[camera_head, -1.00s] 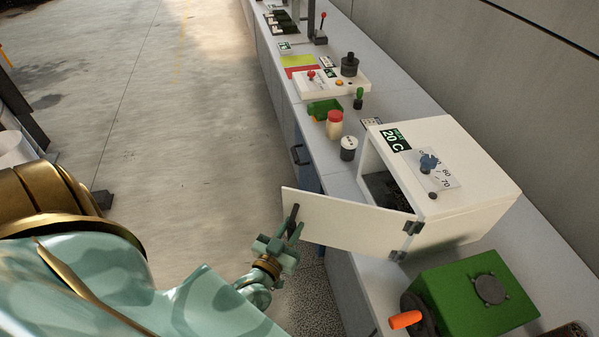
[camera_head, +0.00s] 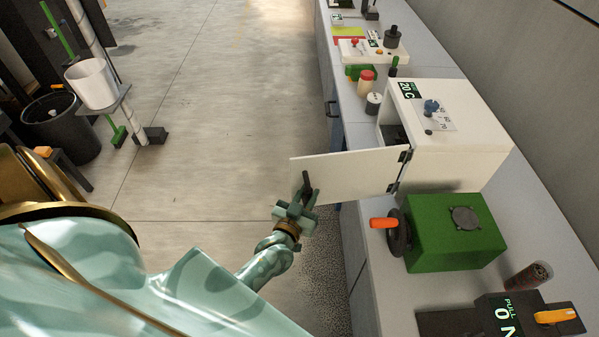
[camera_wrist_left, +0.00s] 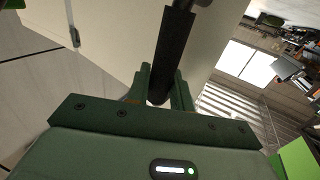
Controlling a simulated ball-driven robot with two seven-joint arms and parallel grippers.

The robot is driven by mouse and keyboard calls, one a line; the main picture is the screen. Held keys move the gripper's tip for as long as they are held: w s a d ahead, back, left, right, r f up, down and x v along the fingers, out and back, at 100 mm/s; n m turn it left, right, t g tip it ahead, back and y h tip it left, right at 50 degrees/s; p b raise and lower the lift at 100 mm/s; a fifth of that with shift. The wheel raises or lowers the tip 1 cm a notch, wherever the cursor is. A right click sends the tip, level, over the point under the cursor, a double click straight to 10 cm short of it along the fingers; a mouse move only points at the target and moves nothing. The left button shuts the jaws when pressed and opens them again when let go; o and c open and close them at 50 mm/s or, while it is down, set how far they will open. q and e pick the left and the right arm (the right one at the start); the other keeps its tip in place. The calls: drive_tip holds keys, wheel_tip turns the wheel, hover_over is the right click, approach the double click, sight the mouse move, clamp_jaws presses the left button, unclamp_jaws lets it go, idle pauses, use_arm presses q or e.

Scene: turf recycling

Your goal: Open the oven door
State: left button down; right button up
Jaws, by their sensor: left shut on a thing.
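The white oven (camera_head: 470,150) stands on the bench with a "20 C" display and a blue knob on its top. Its white door (camera_head: 355,174) is swung open, hinged on the near side and sticking out past the bench's front edge. The oven's dark interior shows only in part. My left gripper (camera_head: 305,195) is at the door's free end, shut on the dark door handle (camera_head: 307,182). In the left wrist view the black handle (camera_wrist_left: 172,50) sits between the fingers, with the pale door (camera_wrist_left: 115,40) behind it. My right gripper is not in view.
A green box (camera_head: 455,250) with a black handwheel and orange grip stands on the bench close to the door's hinge. Jars (camera_head: 366,84) and a control panel lie farther along. The floor (camera_head: 220,130) left of the door is clear. A black bin (camera_head: 62,128) stands far left.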

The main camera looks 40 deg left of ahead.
use_arm(q)
drive_tip(key=shift+d, duration=0.15)
drive_tip(key=c, duration=1.3)
unclamp_jaws()
drive_tip(key=shift+w, duration=0.1)
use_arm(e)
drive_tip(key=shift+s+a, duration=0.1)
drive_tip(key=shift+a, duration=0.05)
use_arm(q)
drive_tip(key=shift+s, duration=0.3)
drive_tip(key=s+d, duration=0.1)
drive_tip(key=s, duration=0.4)
drive_tip(key=s+d, duration=0.1)
drive_tip(key=s, duration=0.4)
drive_tip(key=s+d, duration=0.1)
drive_tip(key=s, duration=0.4)
drive_tip(key=shift+s+d, duration=0.1)
drive_tip(key=shift+s, duration=0.1)
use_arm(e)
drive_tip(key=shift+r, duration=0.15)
